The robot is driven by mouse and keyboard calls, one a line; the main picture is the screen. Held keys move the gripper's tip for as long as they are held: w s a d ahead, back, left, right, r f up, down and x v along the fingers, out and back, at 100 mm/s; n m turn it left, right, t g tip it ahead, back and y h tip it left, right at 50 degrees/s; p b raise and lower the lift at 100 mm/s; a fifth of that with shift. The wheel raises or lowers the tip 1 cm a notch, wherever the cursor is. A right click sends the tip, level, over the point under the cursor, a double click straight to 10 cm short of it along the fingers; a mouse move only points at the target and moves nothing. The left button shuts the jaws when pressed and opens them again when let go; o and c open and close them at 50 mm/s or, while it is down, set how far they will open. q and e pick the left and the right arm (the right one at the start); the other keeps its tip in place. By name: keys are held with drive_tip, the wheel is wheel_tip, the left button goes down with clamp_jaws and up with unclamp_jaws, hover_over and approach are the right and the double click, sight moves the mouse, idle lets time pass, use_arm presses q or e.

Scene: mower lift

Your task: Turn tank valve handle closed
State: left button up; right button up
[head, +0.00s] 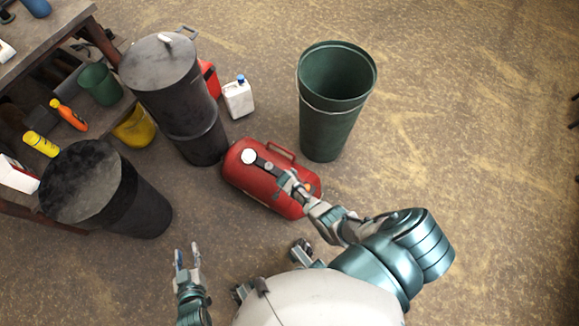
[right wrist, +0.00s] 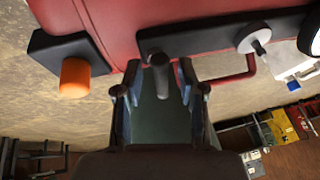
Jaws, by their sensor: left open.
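The red tank (head: 240,178) lies on the floor in the middle of the head view, with a white gauge (head: 249,156) and a dark fitting strip on top. In the right wrist view, a short dark peg (right wrist: 160,76) sticks out of the dark strip (right wrist: 205,36), and an orange knob (right wrist: 75,76) sits to its left. Which one is the valve handle is not certain. My right gripper (right wrist: 157,85) is open, its fingers apart on both sides of the peg. My left gripper (head: 187,258) is open and empty over the floor, left of my body.
Two dark barrels (head: 158,65) (head: 120,205) stand left of the tank. A tall green bin (head: 330,130) stands behind it to the right, and a white jug (head: 238,98) stands farther back. A cluttered workbench (head: 45,50) is at far left. The floor at right is clear.

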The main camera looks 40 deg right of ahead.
drive_tip(key=shift+r, duration=0.1)
drive_tip(key=v, duration=1.1)
drive_tip(key=shift+a+r, duration=0.15)
drive_tip(key=shift+r, duration=0.15)
drive_tip(key=shift+s, duration=0.15)
